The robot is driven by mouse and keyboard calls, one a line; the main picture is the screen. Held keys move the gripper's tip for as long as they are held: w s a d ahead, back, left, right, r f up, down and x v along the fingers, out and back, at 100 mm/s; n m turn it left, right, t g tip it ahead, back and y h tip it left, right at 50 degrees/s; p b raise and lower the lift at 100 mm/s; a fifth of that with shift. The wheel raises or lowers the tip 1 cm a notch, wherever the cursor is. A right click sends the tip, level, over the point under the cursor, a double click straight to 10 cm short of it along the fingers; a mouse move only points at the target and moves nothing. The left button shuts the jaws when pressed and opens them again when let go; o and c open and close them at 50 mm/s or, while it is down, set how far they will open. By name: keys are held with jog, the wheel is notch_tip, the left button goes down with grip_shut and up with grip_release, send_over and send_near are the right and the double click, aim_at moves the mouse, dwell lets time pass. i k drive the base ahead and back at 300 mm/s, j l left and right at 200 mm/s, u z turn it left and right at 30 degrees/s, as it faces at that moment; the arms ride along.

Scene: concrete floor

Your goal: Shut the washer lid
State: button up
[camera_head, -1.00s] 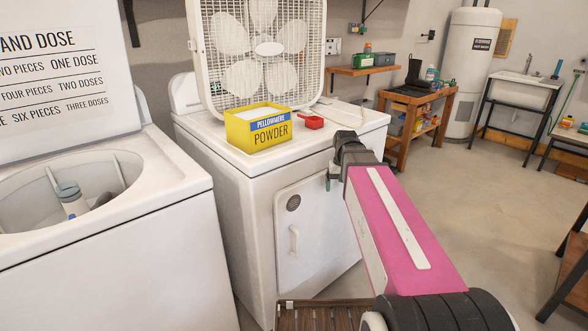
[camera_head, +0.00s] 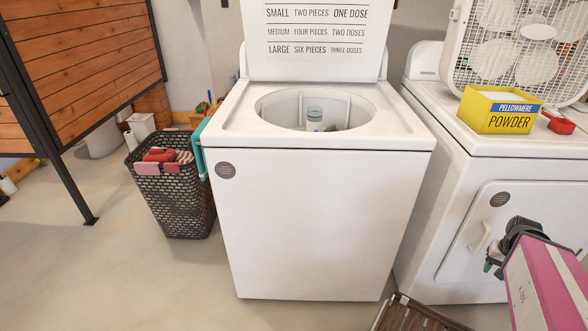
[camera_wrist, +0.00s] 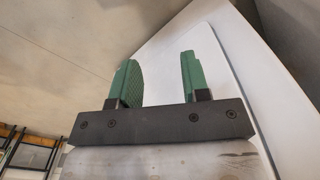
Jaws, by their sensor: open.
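The washer (camera_head: 320,215) is a white top-loader in the middle of the head view. Its lid (camera_head: 318,40) stands raised at the back, with dose instructions printed on its inner face. The round tub opening (camera_head: 318,108) is uncovered, and a grey-blue agitator shows inside. My gripper (camera_head: 490,268) is at the lower right of the head view, in front of the dryer and well away from the lid. In the wrist view my gripper's two green fingers (camera_wrist: 158,82) are apart with nothing between them. The top edge of the lid is cut off by the frame.
The dryer (camera_head: 440,215) stands right of the washer, with a yellow powder box (camera_head: 500,110), a red scoop (camera_head: 559,124) and a box fan (camera_head: 520,45) on top. A dark laundry basket (camera_head: 175,195) stands left. Brown slats (camera_head: 410,315) lie low in front. Floor at left front is clear.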

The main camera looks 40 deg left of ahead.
aim_at(285, 40)
jog(key=k+j+u, duration=0.15)
jog(key=u, duration=1.5)
